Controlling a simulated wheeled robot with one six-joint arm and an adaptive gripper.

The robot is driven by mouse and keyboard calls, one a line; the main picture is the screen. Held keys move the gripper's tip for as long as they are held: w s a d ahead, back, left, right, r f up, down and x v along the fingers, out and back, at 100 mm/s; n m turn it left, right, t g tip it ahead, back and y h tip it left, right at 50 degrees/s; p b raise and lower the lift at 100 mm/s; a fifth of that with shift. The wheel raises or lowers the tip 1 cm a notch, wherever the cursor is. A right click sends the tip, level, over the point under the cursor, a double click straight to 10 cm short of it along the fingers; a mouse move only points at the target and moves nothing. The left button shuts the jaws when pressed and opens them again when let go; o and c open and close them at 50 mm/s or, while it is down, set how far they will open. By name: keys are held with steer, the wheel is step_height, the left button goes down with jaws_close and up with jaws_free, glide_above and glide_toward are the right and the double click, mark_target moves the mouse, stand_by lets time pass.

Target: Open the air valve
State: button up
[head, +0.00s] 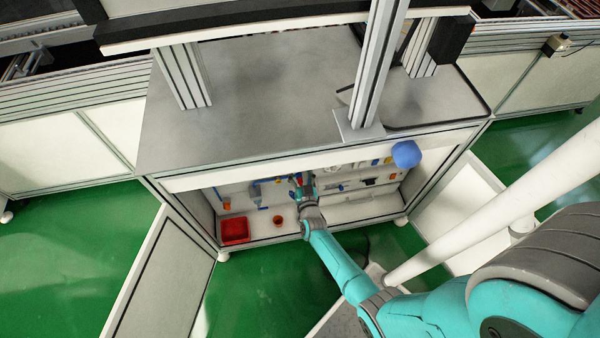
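My teal arm reaches down from the lower right into the open cabinet under the grey worktop. My gripper (303,188) is at the cabinet's back panel, left of the middle, close to small fittings with blue lines and a red part. The gripper and wrist cover much of that spot, so I cannot make out the air valve for certain or whether the fingers touch it. The fingers are too small here to tell open from shut.
A blue rounded object (406,154) is at the upper right of the opening. Open doors (160,275) flank the cabinet. A white pole (500,210) crosses at right.

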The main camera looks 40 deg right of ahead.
steer(key=shift+s+d+r+m, duration=0.2)
steer(key=shift+s+d+m, duration=0.15)
steer(key=shift+m, duration=2.3)
steer(key=shift+s+d+r+m, duration=0.25)
steer(key=shift+d+m, duration=0.25)
steer(key=shift+m, duration=2.1)
steer(key=shift+s+d+r+m, duration=0.25)
steer(key=shift+d+m, duration=0.15)
steer(key=shift+m, duration=2.25)
steer(key=o, duration=1.1)
steer(key=shift+f, duration=0.1)
steer(key=shift+o, duration=0.2)
steer(key=shift+s, duration=0.1)
steer(key=v, duration=1.1)
steer(key=shift+s+a, duration=0.25)
steer(key=shift+a, duration=0.05)
